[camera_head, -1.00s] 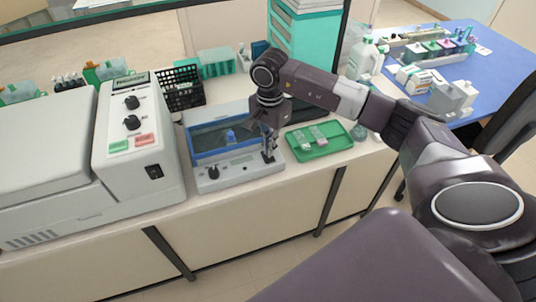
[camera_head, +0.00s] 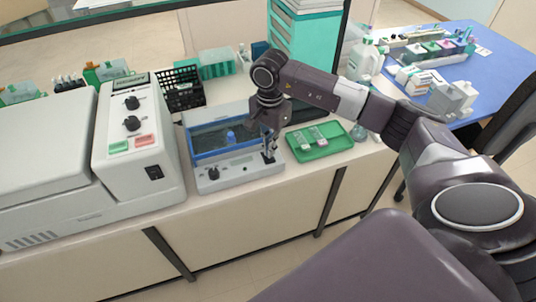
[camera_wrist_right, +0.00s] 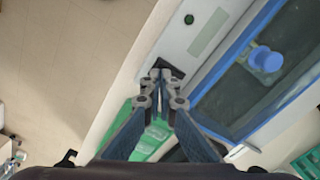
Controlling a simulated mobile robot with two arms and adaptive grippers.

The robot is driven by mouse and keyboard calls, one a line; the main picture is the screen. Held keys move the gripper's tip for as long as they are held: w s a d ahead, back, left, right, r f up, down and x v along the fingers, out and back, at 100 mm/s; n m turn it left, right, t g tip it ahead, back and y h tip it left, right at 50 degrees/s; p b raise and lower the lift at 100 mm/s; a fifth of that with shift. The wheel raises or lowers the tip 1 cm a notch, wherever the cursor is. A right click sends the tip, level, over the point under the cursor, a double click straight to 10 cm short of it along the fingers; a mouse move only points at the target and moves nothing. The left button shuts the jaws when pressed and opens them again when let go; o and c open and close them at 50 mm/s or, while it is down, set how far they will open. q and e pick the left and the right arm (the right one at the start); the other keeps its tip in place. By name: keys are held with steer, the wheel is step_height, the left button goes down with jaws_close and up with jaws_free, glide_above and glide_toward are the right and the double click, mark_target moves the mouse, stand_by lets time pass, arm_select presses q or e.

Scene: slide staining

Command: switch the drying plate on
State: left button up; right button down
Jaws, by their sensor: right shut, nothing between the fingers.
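The drying plate (camera_head: 240,175) is a pale grey unit with a blue-framed dark top. A black knob (camera_head: 213,173) is at the left of its front panel. In the right wrist view, a black switch (camera_wrist_right: 174,68) lies at the panel's right end. My right gripper (camera_head: 269,160) points down at that end, shut and empty. In the right wrist view its fingertips (camera_wrist_right: 160,75) are at the switch and partly cover it; I cannot tell whether they touch it, or which way the switch is set. My left gripper is out of view.
A blue object (camera_head: 231,136) stands on the plate's dark top. A green tray (camera_head: 324,155) with slide holders sits close on the right. A large white machine (camera_head: 134,180) stands on the left. A black basket (camera_head: 183,98) is behind. The counter's front edge is near.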

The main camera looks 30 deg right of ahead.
steer(key=shift+f+b, duration=0.95)
steer(key=shift+f, duration=0.15)
stand_by(0.4)
steer(key=shift+r, duration=0.15)
steer(key=shift+r+p, duration=1.8)
steer(key=shift+r, duration=1.6)
